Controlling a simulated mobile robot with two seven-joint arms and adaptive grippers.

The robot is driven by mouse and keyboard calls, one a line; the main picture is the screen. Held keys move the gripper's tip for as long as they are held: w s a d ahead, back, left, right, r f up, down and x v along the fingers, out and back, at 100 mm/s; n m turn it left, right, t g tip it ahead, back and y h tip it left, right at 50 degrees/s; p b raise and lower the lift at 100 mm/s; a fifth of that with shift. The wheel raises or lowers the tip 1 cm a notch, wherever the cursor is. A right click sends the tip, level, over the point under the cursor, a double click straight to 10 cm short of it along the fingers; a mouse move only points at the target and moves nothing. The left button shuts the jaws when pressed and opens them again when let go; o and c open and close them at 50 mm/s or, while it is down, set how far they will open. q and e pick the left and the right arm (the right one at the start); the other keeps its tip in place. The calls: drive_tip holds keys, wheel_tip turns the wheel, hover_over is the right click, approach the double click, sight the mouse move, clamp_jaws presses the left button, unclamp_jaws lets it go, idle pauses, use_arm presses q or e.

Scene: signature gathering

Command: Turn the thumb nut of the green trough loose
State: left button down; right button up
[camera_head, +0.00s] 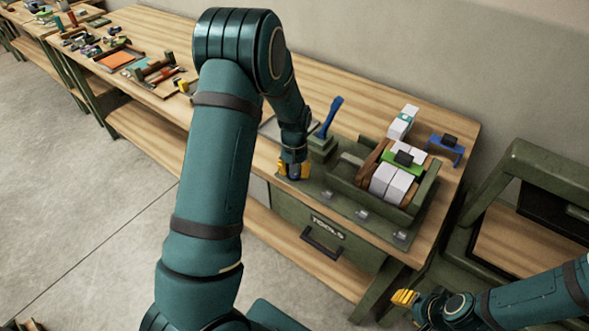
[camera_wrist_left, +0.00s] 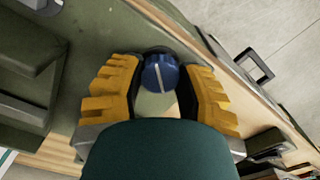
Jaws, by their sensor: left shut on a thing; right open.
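The thumb nut (camera_wrist_left: 160,74) is a round blue knob with a white line across its face, shown in the left wrist view. My left gripper (camera_wrist_left: 161,70) is shut on it, with one yellow finger on each side. In the head view my left gripper (camera_head: 293,173) is low at the left end of the olive-green base, and the nut is mostly hidden by the fingers. The green trough (camera_head: 413,211) stands on that base to the right, with white blocks and a bright green strip in it. My right gripper (camera_head: 404,298) is open and empty, off the table's front right.
A blue-handled tool (camera_head: 329,118) stands upright in a green block behind my left gripper. A white block (camera_head: 402,122) and a blue clamp-like piece (camera_head: 444,148) are behind the trough. A drawer (camera_head: 325,232) marked TOOLS hangs below. Clear small pieces (camera_head: 361,214) line the base's front.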

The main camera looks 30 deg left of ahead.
use_arm(q)
drive_tip(key=n+p, duration=0.1)
drive_tip(key=n, duration=0.3)
drive_tip(key=shift+n, duration=0.3)
drive_tip(key=shift+n+p, duration=0.55)
drive_tip(key=shift+n, duration=1.45)
drive_tip(key=c, duration=0.5)
unclamp_jaws()
wheel_tip(320, 180, up, 12)
